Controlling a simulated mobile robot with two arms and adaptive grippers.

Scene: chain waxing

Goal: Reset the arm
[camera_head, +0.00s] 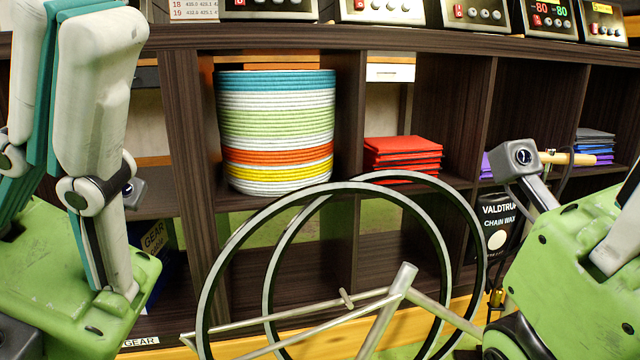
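My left gripper (50,60) points up at the left edge, with white fingers and teal pads above a green body. The fingers overlap in this view and their tips are cut off at the top, so the opening between them cannot be judged. I see nothing held in it. My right gripper's green body (570,280) is at the lower right, with a grey jointed link (520,158) rising from it. Its fingertips are not clearly shown. A wooden handle (568,158) appears beside that link; I cannot tell whether it touches it.
A dark shelf unit (185,150) spans the view. It holds a striped round basket (277,130) and red folded cloths (402,155). A silver bicycle frame (385,315) and dark wheels (213,275) stand between my arms. A black chain wax bag (497,225) is near my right arm.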

